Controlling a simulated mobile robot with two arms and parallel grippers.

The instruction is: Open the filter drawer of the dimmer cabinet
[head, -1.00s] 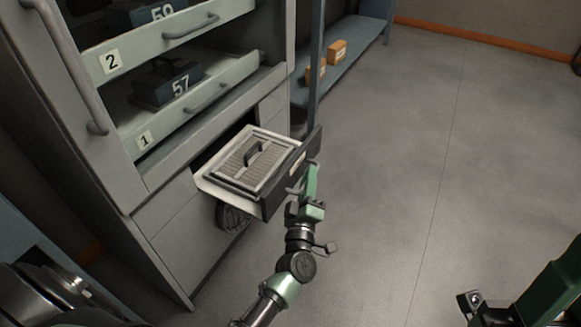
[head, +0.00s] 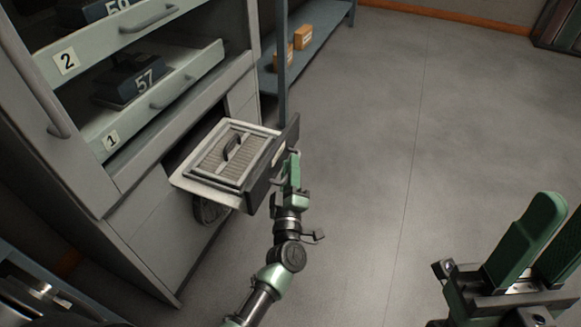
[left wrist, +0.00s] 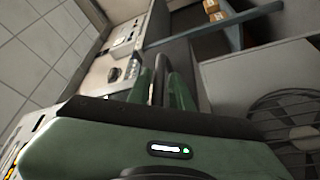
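The filter drawer (head: 258,190) sticks well out of the lower part of the dimmer cabinet (head: 145,225). It has a dark front, and a pale framed filter (head: 210,165) with a dark handle lies in it. My left gripper (head: 291,165) is at the outer side of the drawer front. In the left wrist view its green fingers (left wrist: 160,90) stand on both sides of the dark drawer handle (left wrist: 158,70) and appear shut on it. My right gripper (head: 545,235) is at the right, fingers apart and empty, away from the cabinet.
Above are two pulled-out trays with dark units, labelled 1 (head: 180,95) and 2 (head: 110,40). A blue shelf (head: 320,50) with small orange boxes (head: 303,38) stands behind. The floor (head: 380,170) right of the drawer is clear. A round fan grille (left wrist: 285,125) shows in the left wrist view.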

